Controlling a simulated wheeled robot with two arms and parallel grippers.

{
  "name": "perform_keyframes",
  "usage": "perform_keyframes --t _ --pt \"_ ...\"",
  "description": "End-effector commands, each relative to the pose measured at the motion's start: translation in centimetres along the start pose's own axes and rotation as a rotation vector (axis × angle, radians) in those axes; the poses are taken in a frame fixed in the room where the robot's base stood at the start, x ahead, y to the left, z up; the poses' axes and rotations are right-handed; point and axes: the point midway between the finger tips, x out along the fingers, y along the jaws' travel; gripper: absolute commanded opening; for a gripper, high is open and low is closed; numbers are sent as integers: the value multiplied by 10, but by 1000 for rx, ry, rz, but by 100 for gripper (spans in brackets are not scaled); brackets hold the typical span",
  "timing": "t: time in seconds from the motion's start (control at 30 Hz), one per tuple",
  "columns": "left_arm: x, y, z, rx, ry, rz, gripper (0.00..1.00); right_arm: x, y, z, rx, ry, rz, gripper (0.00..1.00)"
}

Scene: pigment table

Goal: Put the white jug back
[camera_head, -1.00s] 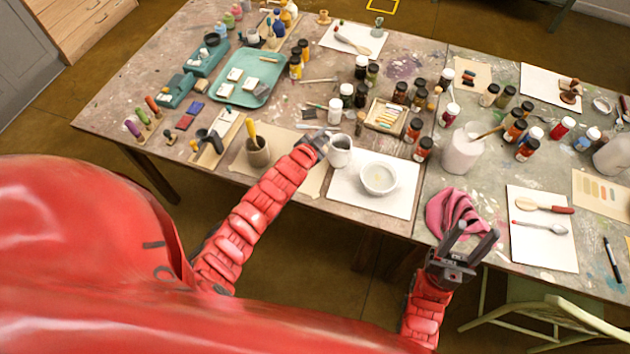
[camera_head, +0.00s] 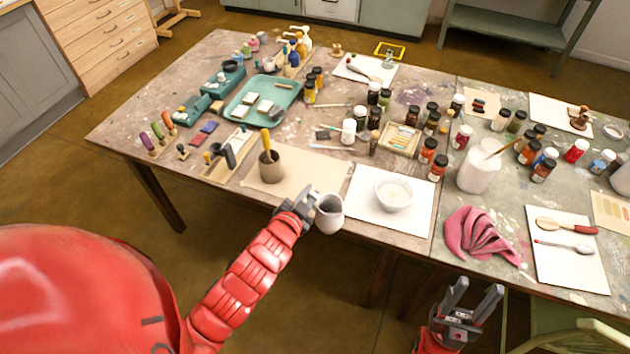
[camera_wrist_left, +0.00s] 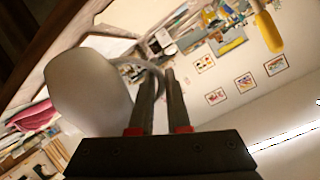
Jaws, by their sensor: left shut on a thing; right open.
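The white jug (camera_head: 329,216) is in my left gripper (camera_head: 310,201), at the front edge of the table, left of the white bowl. Its open mouth faces up toward the head camera. In the left wrist view the jug (camera_wrist_left: 88,92) fills the left side, and its handle lies between the fingers of the left gripper (camera_wrist_left: 160,100). The jug's base is hidden in the head view, so I cannot tell whether it touches the table. My right gripper (camera_head: 473,300) is open and empty, in front of the table's edge.
A white bowl (camera_head: 393,194) stands on a white sheet (camera_head: 370,216). A brown pot with a yellow-handled tool (camera_head: 271,168) stands on brown paper (camera_head: 318,170) to the left. A pink cloth (camera_head: 478,236) and a large white container (camera_head: 478,172) are to the right.

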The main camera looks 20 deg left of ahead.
Motion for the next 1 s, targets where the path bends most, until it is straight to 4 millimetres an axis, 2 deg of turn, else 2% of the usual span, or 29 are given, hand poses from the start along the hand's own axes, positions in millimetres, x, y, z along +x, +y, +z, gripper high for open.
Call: perform_keyframes --t 0.3,0.53,0.7,0.87,1.0 --pt "62 -34 -3 2 2 0 0 17 1 -3 0 0 0 50" --pt "102 -53 -2 -1 0 -1 0 28 1 -5 0 0 0 50" --pt "118 -60 2 1 -2 1 0 31 2 -5 0 0 0 50" --pt "124 -62 2 1 1 0 0 32 2 -5 0 0 0 50" --pt "127 -58 11 -3 -1 0 0 37 2 -6 0 0 0 50"
